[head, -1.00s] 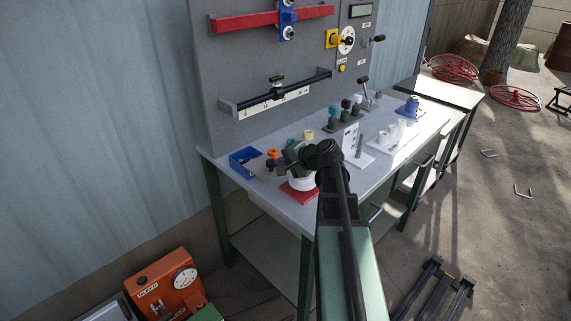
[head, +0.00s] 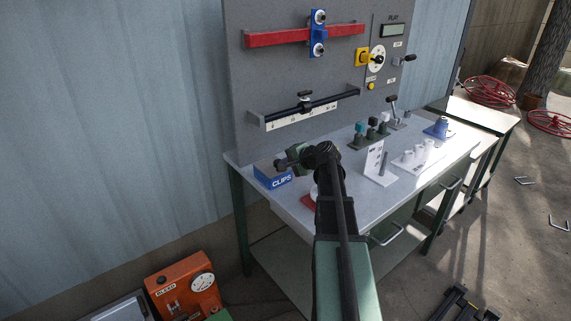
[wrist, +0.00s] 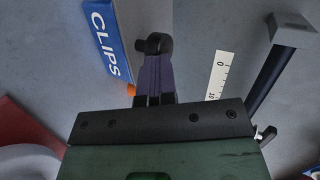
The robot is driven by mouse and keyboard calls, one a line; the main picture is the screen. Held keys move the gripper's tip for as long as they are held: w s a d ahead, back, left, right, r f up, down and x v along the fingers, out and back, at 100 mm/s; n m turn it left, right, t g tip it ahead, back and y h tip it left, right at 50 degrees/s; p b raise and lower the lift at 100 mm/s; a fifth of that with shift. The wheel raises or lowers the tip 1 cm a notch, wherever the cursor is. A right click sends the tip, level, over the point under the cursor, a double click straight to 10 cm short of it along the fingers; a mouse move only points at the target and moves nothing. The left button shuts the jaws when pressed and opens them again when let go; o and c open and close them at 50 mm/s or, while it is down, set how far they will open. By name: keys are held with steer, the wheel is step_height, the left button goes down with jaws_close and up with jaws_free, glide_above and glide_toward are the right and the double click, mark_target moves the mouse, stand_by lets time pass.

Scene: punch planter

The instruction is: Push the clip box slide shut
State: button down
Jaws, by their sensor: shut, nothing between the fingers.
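The clip box (head: 273,182) is blue with a white CLIPS label and sits near the left end of the grey bench. A grey-brown surface shows on its top, partly behind my gripper; I cannot tell how far the slide is shut. In the wrist view the labelled blue side (wrist: 104,42) stands at the upper left, beside the fingers, with a narrow visible gap. My gripper (head: 280,164) is shut and empty, close above the back right of the box; its fingertips also show in the wrist view (wrist: 153,44).
A black rail with a white scale (head: 303,113) is on the grey panel behind. A small orange piece (wrist: 131,89) shows beside my fingers.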

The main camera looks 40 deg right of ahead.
steer(key=p+v, duration=0.1)
steer(key=v, duration=0.3)
steer(key=f+p+v, duration=0.1)
steer(key=p+v, duration=0.1)
steer(key=v, duration=0.3)
steer(key=s+p+v, duration=0.1)
steer(key=p+v, duration=0.1)
steer(key=v, duration=0.2)
steer(key=shift+s+d+f, duration=0.1)
steer(key=shift+s+f, duration=0.05)
steer(key=shift+f, duration=0.05)
steer(key=s+a+f+n+g, duration=0.1)
steer(key=a+f+g, duration=0.1)
steer(key=s+a+f+n+g, duration=0.1)
steer(key=s+a+n, duration=0.1)
steer(key=a, duration=0.1)
steer(key=s+a+f+n+g, duration=0.1)
steer(key=s+a+f+g, duration=0.1)
steer(key=a, duration=0.1)
steer(key=shift+f+n+g, duration=0.3)
steer(key=shift+n, duration=0.1)
steer(key=s+a+f+n+g+h+p, duration=0.1)
steer(key=a+n+g, duration=0.5)
steer(key=a, duration=2.2)
steer(key=s+f+n+h, duration=0.1)
steer(key=s+n+h, duration=0.1)
steer(key=n, duration=0.2)
steer(key=shift+s, duration=0.15)
steer(key=shift+a+f, duration=0.1)
steer(key=shift+a, duration=0.05)
